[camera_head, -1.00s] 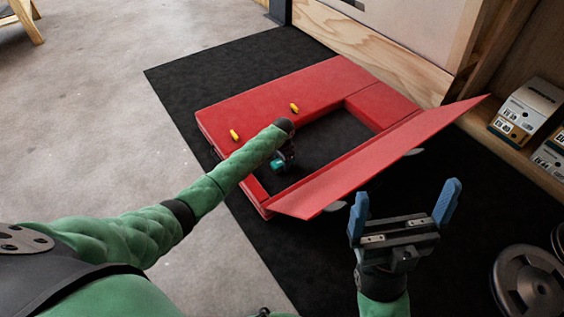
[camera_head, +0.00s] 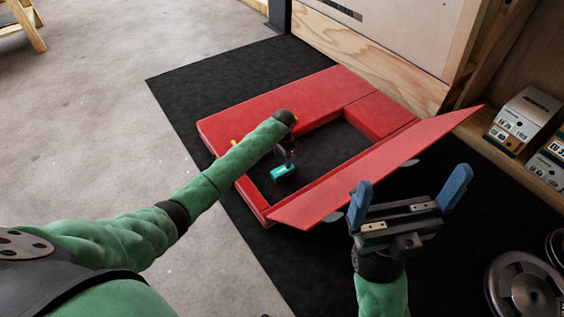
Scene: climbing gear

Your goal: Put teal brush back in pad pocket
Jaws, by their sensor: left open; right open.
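The teal brush (camera_head: 284,173) shows as a small teal block inside the dark recessed pocket of the red pad (camera_head: 290,95), near the pocket's left wall. My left gripper (camera_head: 288,158) is just above the brush, pointing down into the pocket and partly hidden by my forearm. It is open; whether its fingers touch the brush is too small to tell. The pad's red flap (camera_head: 375,170) stands tilted up along the pocket's near right side. My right gripper (camera_head: 412,195) is open and empty, with blue fingers raised, in front of the flap.
The pad lies on a black mat (camera_head: 200,90). Two small yellow pieces, one at the left (camera_head: 233,142) and one farther back (camera_head: 296,120), are on the pad, partly covered by my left arm. Boxes (camera_head: 522,120) stand on a shelf at right; grey weight plates (camera_head: 525,285) lie below.

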